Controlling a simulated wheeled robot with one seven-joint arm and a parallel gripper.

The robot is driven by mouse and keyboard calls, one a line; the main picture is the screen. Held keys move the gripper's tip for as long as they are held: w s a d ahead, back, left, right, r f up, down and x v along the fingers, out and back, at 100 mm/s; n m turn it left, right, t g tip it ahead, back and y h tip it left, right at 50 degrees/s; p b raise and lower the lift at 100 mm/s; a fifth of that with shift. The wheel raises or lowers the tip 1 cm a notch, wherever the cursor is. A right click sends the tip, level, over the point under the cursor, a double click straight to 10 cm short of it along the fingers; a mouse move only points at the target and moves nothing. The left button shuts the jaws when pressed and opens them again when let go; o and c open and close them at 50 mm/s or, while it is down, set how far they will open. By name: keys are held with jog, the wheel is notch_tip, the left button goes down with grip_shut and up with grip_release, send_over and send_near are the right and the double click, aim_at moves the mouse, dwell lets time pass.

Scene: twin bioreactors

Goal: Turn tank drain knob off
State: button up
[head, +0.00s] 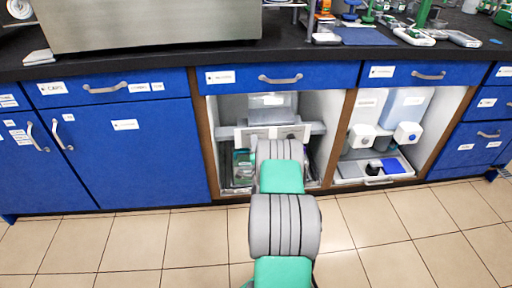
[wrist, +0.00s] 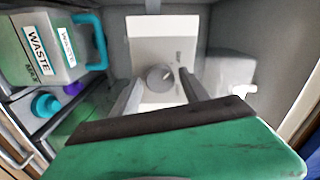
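The tank drain knob (wrist: 159,76) is a round grey dial on a pale panel (wrist: 158,35) in the wrist view. Small marks beside it are too blurred to read. My gripper (wrist: 160,84) is open, with one finger to the left of the knob and one to the right. The fingers point towards the panel, and I cannot tell whether either touches the knob. In the head view my arm reaches into the open cabinet bay, and its links hide the gripper. The pale panel (head: 243,134) shows there partly behind my arm.
A waste container (wrist: 45,52) with a blue handle stands left of my gripper in the wrist view. The bay's wooden side posts (head: 342,130) stand close by. Above is the dark countertop (head: 290,60). The tiled floor (head: 130,245) in front is clear.

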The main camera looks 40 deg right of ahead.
jog(key=shift+o, duration=0.5)
jog(key=shift+s, duration=0.1)
jog(key=v, duration=0.7)
jog(key=shift+s+a, duration=0.25)
